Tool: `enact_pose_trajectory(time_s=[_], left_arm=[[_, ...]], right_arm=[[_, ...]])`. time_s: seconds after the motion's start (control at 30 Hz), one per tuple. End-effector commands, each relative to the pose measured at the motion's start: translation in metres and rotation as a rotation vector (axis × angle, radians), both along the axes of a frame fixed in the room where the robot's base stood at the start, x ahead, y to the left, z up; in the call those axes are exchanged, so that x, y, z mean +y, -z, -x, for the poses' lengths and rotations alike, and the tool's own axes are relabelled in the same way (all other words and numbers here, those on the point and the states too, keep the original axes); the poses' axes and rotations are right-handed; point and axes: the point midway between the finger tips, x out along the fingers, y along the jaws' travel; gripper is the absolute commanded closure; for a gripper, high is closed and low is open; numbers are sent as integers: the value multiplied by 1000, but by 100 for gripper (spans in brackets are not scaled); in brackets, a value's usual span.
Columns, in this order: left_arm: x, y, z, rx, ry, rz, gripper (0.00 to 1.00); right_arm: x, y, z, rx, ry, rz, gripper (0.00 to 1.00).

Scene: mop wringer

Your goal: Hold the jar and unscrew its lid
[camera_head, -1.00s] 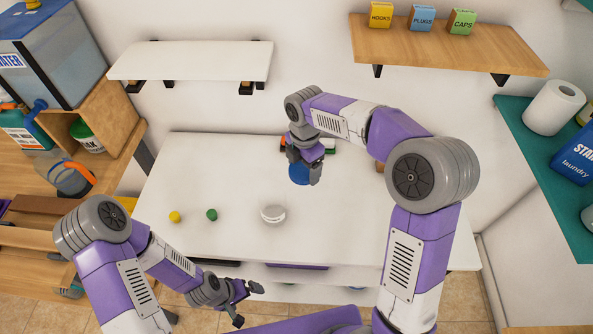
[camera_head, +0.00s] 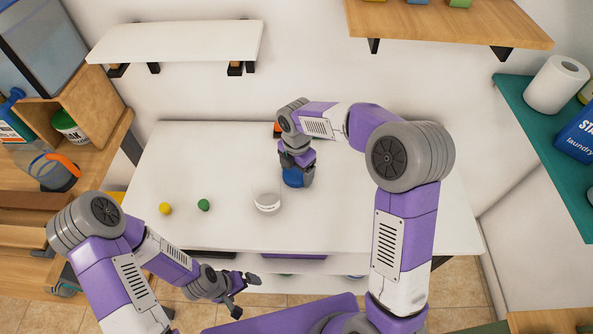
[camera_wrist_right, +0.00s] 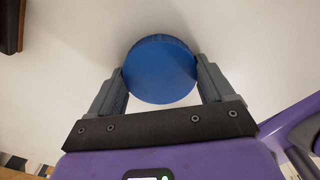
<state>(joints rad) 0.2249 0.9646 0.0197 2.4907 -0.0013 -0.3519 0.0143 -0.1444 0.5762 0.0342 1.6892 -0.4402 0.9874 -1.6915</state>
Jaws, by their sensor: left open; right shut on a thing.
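A round blue thing with a ribbed edge, which looks like a lid (camera_wrist_right: 161,70), sits between the fingers of my right gripper (camera_wrist_right: 161,78). In the head view, the blue piece (camera_head: 293,178) is under my right gripper (camera_head: 297,180), over the white table. I cannot tell whether a jar is beneath it. A short white round object (camera_head: 267,203), possibly the jar or another container, stands on the table just left of and nearer than the blue piece. My left gripper (camera_head: 244,293) is open and empty, in front of the table's near edge.
A yellow ball (camera_head: 165,208) and a green ball (camera_head: 204,205) lie on the white table (camera_head: 365,215) at left. An orange item (camera_head: 277,130) shows behind my right wrist. A white shelf (camera_head: 180,42) hangs above. The table's right part is clear.

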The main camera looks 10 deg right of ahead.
Motion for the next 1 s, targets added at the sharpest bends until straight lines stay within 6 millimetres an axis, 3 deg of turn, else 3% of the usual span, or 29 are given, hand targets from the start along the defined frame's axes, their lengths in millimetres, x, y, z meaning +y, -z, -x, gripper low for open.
enact_pose_trajectory(time_s=[0.23, 0.27, 0.37, 0.73, 1.0], left_arm=[[0, 0, 0, 0, 0, 0, 0], [0, 0, 0, 0, 0, 0, 0], [0, 0, 0, 0, 0, 0, 0], [0, -4, 0, 0, 0, 0, 0], [0, -24, 0, 0, 0, 0, 0]], right_arm=[[0, 2, 0, 0, 0, 0, 55], [0, 2, 0, -1, 0, -1, 17], [0, 2, 0, -1, 0, -1, 2], [0, -9, -1, -3, 0, -1, 0], [0, -65, -1, -6, 1, -2, 0]])
